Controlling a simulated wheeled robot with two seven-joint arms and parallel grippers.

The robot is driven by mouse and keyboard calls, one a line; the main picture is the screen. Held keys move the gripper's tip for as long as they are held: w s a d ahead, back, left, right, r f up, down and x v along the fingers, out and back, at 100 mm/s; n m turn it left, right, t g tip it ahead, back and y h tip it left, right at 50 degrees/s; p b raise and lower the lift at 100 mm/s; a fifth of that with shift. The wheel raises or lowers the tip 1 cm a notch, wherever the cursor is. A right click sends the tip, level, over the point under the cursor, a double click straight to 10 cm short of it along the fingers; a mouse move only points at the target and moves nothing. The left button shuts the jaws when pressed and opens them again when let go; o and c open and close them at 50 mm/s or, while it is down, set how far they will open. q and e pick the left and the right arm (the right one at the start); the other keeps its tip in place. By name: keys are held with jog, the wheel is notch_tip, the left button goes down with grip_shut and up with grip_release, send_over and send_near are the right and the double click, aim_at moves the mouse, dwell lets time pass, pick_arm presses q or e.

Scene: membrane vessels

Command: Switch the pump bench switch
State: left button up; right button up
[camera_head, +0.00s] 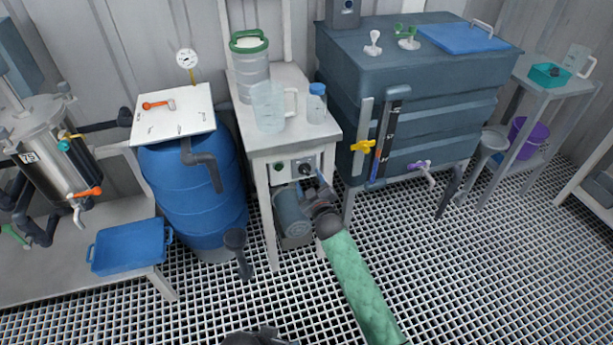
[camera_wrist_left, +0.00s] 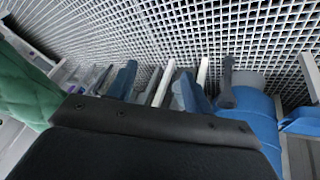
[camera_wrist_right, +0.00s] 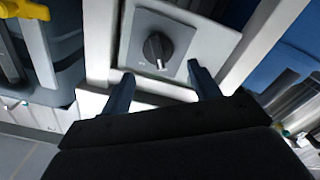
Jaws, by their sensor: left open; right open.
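The pump bench (camera_head: 288,151) is a narrow white stand between the blue barrel and the dark tank. In the right wrist view the switch (camera_wrist_right: 158,50) is a round black knob on a grey plate. My right gripper (camera_wrist_right: 160,88) is open, and the knob lies ahead of and between its fingers, apart from them. In the head view the right gripper (camera_head: 315,186) is just in front of the panel. My left gripper (camera_wrist_left: 155,88) is open and empty, with grating behind it.
A blue barrel (camera_head: 190,185) with a white lid stands left of the bench. The dark tank (camera_head: 430,110) with yellow and purple valves stands right. Jugs (camera_head: 270,108) and a blue-capped bottle (camera_head: 317,104) stand on the bench top. A pump motor (camera_head: 291,217) sits underneath.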

pick_arm(q)
jog(key=shift+d+f, duration=0.1)
jog(key=shift+f, duration=1.05)
pick_arm(e)
jog(key=shift+v, duration=1.7)
pick_arm(q)
jog(key=shift+w+r, duration=0.1)
jog(key=shift+r, duration=0.1)
pick_arm(e)
jog(key=shift+f, duration=0.1)
